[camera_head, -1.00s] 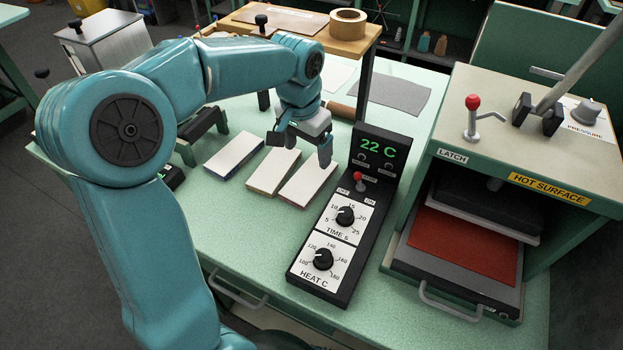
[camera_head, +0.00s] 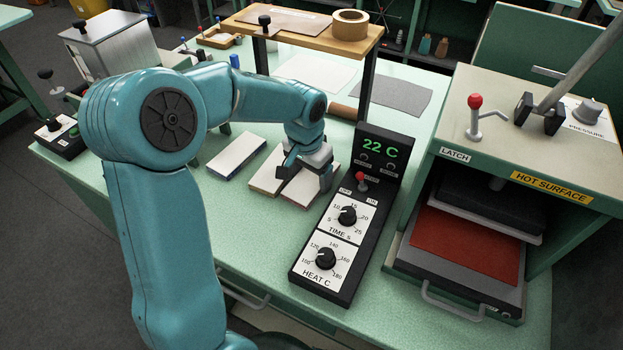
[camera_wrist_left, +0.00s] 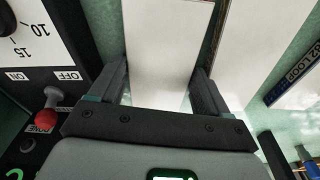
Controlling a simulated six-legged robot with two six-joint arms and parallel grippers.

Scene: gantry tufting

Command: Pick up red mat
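A flat red sheet (camera_head: 466,245) lies on the lower tray of the heat press at the right, well away from my left gripper. Three white-topped slabs lie in a row on the green table: a left slab (camera_head: 237,155) with a blue edge, a middle slab (camera_head: 266,180) and a right slab (camera_head: 303,189). My left gripper (camera_head: 306,176) is open, low over the right slab. In the left wrist view that white slab (camera_wrist_left: 165,40) runs between its spread fingers (camera_wrist_left: 162,88). Whether they touch it is unclear. My right gripper is out of view.
A black control panel (camera_head: 335,255) with dials and a red-tipped switch stands close to the right of the gripper. A wooden shelf (camera_head: 300,35) holding a tape roll (camera_head: 349,25) overhangs behind. The press (camera_head: 450,180) has a "hot surface" label. The table front is clear.

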